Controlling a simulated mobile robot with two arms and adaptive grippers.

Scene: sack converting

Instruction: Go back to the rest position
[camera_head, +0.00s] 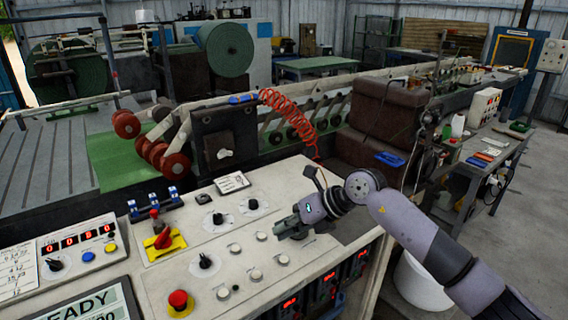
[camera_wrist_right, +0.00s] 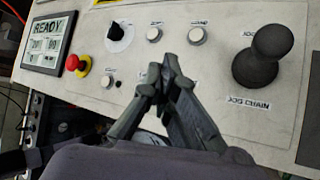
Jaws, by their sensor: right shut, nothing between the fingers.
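My right gripper (camera_head: 284,232) is above the right part of the cream control panel (camera_head: 150,285), its arm coming in from the right. In the right wrist view the right gripper (camera_wrist_right: 162,75) has its fingertips together, with nothing between them. It points at the panel near a row of pale push buttons (camera_wrist_right: 197,36). A black joystick labelled JOG CHAIN (camera_wrist_right: 265,58) stands to the right of the fingers in that view. I cannot tell the exact gap to the panel. My left gripper is not in view.
The panel bears a red mushroom button (camera_head: 178,300), a red switch on a yellow plate (camera_head: 163,240) and black knobs (camera_head: 218,218). A coiled red hose (camera_head: 290,108) hangs behind the panel. A side table (camera_head: 500,150) with tools stands right. A white bin (camera_head: 420,285) is below my right arm.

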